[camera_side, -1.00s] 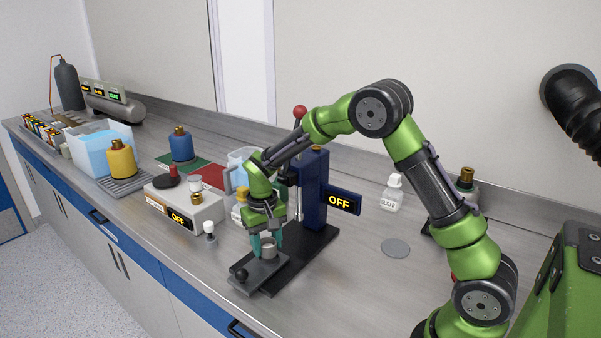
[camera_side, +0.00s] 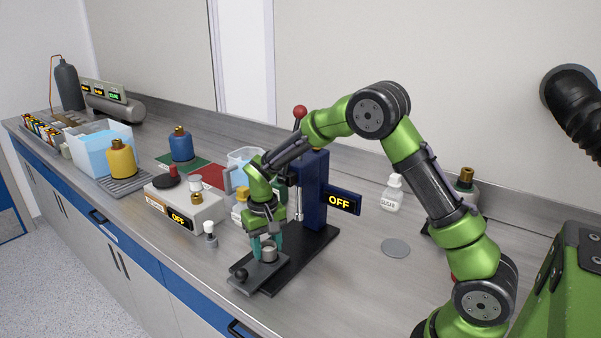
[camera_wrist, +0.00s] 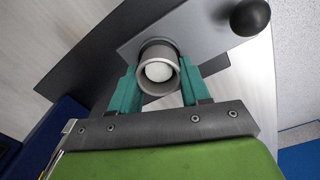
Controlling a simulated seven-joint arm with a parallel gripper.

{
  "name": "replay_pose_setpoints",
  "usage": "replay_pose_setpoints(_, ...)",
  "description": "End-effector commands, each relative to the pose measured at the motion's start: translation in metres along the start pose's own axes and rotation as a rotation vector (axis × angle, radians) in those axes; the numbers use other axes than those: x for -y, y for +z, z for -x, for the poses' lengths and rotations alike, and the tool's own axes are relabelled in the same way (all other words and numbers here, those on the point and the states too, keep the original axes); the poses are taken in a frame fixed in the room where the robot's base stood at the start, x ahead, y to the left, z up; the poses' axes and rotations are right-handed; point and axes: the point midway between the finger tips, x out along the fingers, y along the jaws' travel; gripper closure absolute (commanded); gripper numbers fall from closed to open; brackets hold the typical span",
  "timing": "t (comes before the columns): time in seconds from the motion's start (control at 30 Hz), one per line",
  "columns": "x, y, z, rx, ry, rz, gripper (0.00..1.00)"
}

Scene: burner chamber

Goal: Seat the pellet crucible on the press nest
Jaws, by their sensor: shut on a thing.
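The pellet crucible (camera_side: 269,254) is a small grey metal cup. In the wrist view the crucible (camera_wrist: 159,56) stands between my teal fingertips, with a round white pellet (camera_wrist: 158,71) inside it. My gripper (camera_side: 267,247) is shut on the crucible; the fingers (camera_wrist: 157,88) touch it from both sides. The cup is upright at the grey plate of the press nest (camera_side: 262,270), which carries a black ball knob (camera_side: 242,275). The plate (camera_wrist: 195,30) lies right behind the cup in the wrist view. The cup's underside is hidden, so I cannot tell whether it touches the plate.
The blue press column (camera_side: 314,190) with an OFF display (camera_side: 342,200) and a red-knobbed lever (camera_side: 300,112) rises close behind my gripper. A control box (camera_side: 185,205) and a small white-topped post (camera_side: 209,230) stand to the left. A grey disc (camera_side: 396,248) lies on open bench at right.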

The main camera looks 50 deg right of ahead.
Motion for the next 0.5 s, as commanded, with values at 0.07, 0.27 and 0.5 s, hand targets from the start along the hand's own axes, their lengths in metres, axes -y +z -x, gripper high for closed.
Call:
replay_pose_setpoints(0.07,0.0,0.0002,-0.0026,0.001,0.0,0.0,1.0)
replay_pose_setpoints(0.27,0.0003,0.0,-0.004,-0.001,0.0,0.0,0.34)
replay_pose_setpoints(0.5,0.0003,-0.0001,-0.0039,-0.001,0.0,0.001,0.24)
